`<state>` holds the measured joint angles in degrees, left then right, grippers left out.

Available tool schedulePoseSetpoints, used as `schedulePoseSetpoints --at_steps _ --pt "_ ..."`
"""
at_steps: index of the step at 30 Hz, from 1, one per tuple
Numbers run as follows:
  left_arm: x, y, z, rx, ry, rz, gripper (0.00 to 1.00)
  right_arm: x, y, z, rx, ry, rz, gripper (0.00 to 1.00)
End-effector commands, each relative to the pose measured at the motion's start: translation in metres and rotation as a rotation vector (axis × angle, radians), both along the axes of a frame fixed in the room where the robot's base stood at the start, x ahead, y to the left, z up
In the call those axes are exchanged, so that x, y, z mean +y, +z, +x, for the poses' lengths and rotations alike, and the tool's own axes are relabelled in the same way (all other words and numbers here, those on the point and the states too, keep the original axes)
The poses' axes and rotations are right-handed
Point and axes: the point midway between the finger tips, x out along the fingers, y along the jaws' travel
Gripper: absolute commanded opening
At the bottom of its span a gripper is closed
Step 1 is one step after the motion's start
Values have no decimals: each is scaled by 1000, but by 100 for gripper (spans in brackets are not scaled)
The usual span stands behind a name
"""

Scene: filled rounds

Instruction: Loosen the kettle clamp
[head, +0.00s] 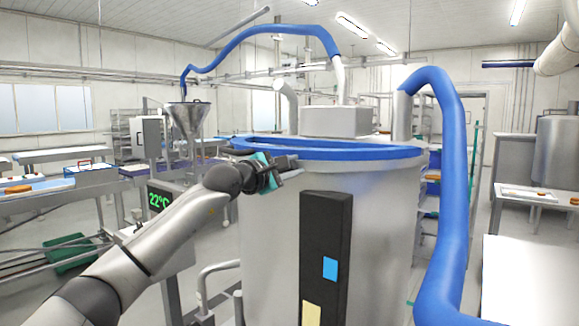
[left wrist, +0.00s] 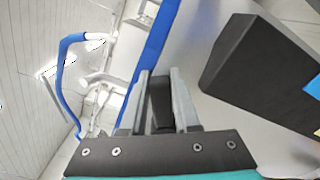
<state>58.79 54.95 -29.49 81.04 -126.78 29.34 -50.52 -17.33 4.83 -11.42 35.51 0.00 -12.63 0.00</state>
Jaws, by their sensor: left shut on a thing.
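The kettle (head: 375,215) is a large steel vessel with a blue rim (head: 370,153), in the middle of the head view. My left gripper (head: 287,162) is at the near left side of the kettle, just under the rim. In the left wrist view my gripper's two grey fingers (left wrist: 165,90) are shut on a dark piece, which I take for the clamp (left wrist: 160,103). The blue rim (left wrist: 152,48) runs just beyond the fingertips. In the head view the gripper hides most of the clamp. My right gripper is in neither view.
A black panel (head: 325,245) with a blue patch stands on the kettle's front; it is also close right in the left wrist view (left wrist: 255,65). A thick blue hose (head: 455,190) hangs at the right. A 22°C display (head: 159,200) and steel funnel (head: 188,122) are at left.

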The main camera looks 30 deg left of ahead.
Motion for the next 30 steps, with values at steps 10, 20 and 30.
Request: schedulePoseSetpoints --at_steps 10,20,30 --pt "-8 -25 -1 -25 -2 300 0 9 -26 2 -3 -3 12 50" --pt "-10 -38 -1 -37 -1 475 0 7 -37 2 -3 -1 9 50" --pt "-10 -41 -1 -41 -2 532 0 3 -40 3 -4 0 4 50"
